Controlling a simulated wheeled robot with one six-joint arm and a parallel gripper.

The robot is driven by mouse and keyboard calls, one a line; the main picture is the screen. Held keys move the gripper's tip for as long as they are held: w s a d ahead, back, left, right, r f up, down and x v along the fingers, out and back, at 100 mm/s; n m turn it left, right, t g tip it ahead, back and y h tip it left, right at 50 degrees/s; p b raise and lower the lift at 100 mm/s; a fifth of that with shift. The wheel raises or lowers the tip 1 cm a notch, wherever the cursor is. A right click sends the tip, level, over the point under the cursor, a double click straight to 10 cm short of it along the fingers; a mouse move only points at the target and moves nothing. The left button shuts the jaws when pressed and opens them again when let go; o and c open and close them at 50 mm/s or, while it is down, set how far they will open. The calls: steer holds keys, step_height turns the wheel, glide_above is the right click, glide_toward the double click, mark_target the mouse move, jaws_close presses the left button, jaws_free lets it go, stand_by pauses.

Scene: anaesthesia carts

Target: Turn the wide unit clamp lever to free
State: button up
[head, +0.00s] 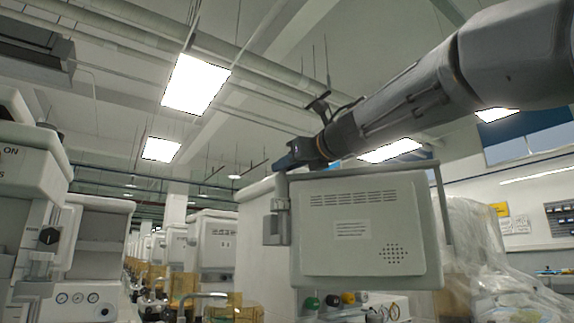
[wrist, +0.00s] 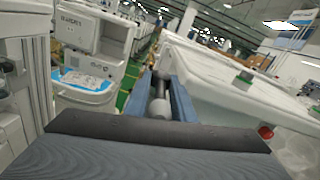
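The wide unit is a pale grey boxy panel (head: 362,225) with vents, a label and a speaker grille, at the right of centre in the head view. A grey clamp (head: 275,222) sits on its left edge, on an upright post. My gripper (head: 290,160) is at the top of that post. In the wrist view, the two blue fingers of my gripper (wrist: 161,100) point forward on either side of a dark stem with a pale rounded knob (wrist: 159,108), apparently the lever. Whether the fingers press on it is unclear. The lever's setting cannot be read.
A workstation (head: 85,250) stands at the left, with more carts behind it along an aisle. A plastic-covered cart (head: 490,255) is at the right. The wrist view shows a broad pale top surface (wrist: 225,90) to the right and a blue-lined tray (wrist: 85,83) to the left.

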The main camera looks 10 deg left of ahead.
steer(key=shift+o, duration=0.3)
steer(key=shift+r, duration=0.1)
steer(key=v, duration=0.7)
steer(key=shift+s+d, duration=0.25)
steer(key=shift+s, duration=0.05)
